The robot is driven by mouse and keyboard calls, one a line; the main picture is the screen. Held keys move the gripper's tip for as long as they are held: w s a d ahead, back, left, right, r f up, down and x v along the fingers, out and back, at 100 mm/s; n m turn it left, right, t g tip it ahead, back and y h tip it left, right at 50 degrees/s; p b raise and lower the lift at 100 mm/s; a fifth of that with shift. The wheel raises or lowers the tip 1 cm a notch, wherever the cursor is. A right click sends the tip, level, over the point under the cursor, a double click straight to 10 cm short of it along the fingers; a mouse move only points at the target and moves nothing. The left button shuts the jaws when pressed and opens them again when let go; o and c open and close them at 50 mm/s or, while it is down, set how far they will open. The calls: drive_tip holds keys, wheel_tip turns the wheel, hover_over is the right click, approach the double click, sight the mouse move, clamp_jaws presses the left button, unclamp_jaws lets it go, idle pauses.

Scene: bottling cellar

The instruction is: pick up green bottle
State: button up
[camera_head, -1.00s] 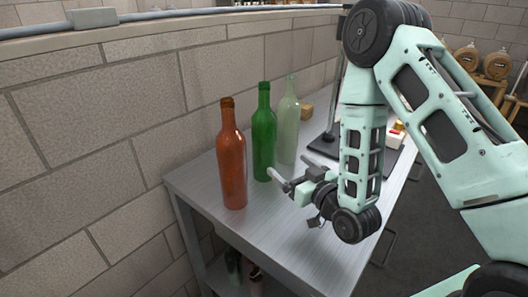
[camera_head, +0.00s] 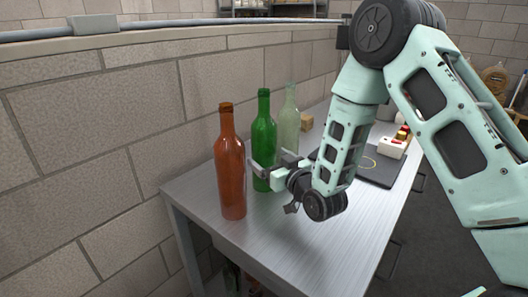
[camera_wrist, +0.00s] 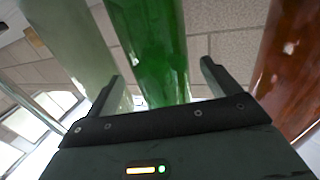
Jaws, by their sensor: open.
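The green bottle (camera_head: 264,135) stands upright on the metal table, between a brown-orange bottle and a pale clear bottle. My gripper (camera_head: 267,171) is at the green bottle's lower body. In the wrist view the green bottle (camera_wrist: 157,50) lies between the two open fingers of my gripper (camera_wrist: 165,80), with gaps on both sides. One finger shows in front of the bottle in the head view.
The brown-orange bottle (camera_head: 231,170) stands close on the left and the pale bottle (camera_head: 289,122) close behind on the right. A brick wall (camera_head: 120,150) runs behind the metal table (camera_head: 285,240). A dark stand base (camera_head: 375,168) and a white box (camera_head: 392,148) are farther right. The table's front is clear.

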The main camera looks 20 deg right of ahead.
sight(262, 154)
drive_tip(key=x, duration=0.1)
drive_tip(key=p+x, duration=0.1)
drive_tip(key=x, duration=0.2)
drive_tip(key=shift+w+a+f, duration=0.15)
drive_tip(key=shift+w+f, duration=0.1)
drive_tip(key=shift+w, duration=0.15)
drive_tip(key=shift+r, duration=0.1)
drive_tip(key=c, duration=1.4)
